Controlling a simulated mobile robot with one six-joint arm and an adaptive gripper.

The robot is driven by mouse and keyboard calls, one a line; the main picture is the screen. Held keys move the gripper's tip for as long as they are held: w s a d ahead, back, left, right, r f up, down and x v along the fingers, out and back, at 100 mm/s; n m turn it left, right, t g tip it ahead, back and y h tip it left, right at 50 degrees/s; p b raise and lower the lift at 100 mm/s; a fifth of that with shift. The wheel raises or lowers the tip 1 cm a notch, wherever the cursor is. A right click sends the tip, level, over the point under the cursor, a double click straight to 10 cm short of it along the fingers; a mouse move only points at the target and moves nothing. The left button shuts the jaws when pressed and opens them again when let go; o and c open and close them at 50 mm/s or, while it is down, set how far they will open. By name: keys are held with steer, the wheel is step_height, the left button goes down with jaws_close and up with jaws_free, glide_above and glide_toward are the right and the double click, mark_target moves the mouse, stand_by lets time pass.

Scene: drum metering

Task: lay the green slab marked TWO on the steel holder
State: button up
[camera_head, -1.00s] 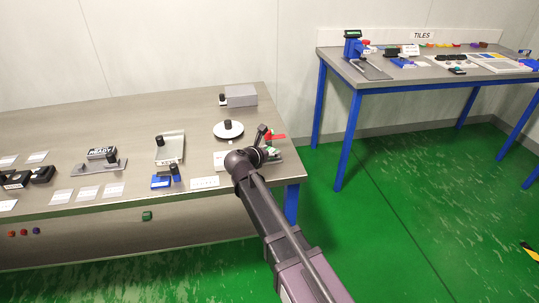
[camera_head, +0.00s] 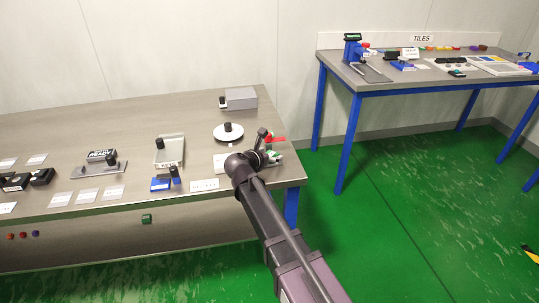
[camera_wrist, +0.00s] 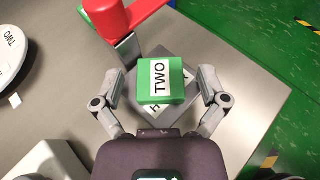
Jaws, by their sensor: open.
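The green slab (camera_wrist: 147,98) carries a white label reading TWO. In the wrist view it lies flat over the grey steel holder (camera_wrist: 186,62) and partly covers a white label there that begins with H. My gripper (camera_wrist: 160,76) is open, with one finger on each side of the slab and a visible gap on both sides. In the head view my gripper (camera_head: 265,155) is at the right end of the near table, and a bit of green shows beside it.
A red part with an arm (camera_wrist: 108,18) stands just beyond the slab. A white round dish (camera_head: 228,132), also marked TWO, is to the left. A grey box (camera_head: 240,98) stands behind. The table's right edge is close; the TILES table (camera_head: 350,84) stands apart.

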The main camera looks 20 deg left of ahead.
steer(key=shift+r, duration=0.15)
steer(key=shift+s+r+p, duration=0.15)
steer(key=shift+s+p, duration=0.05)
steer(key=shift+p, duration=0.1)
steer(key=p+v, duration=0.4)
steer(key=v, duration=0.7)
steer(key=shift+s+a+r, duration=0.1)
steer(key=shift+s+a, duration=0.05)
steer(key=shift+s, duration=0.1)
steer(key=w+d+f+m+g+h, duration=0.15)
steer(key=d+f+m+g, duration=0.4)
steer(key=d, duration=0.75)
steer(key=w+d+f+m+g+h, duration=0.1)
steer(key=w+d+f+m+g, duration=0.1)
steer(key=d+m, duration=0.9)
steer(key=s+d+f+m+g+y, duration=0.2)
steer(key=s+d+m, duration=0.2)
steer(key=d+m, duration=0.4)
steer(key=s+d+f+m+g+y, duration=0.2)
steer(key=s+d+m, duration=0.3)
steer(key=d, duration=0.9)
steer(key=m+g+y, duration=0.1)
steer(key=m, duration=0.2)
steer(key=shift+s+m+g+y, duration=0.25)
steer(key=shift+m+g+y, duration=0.1)
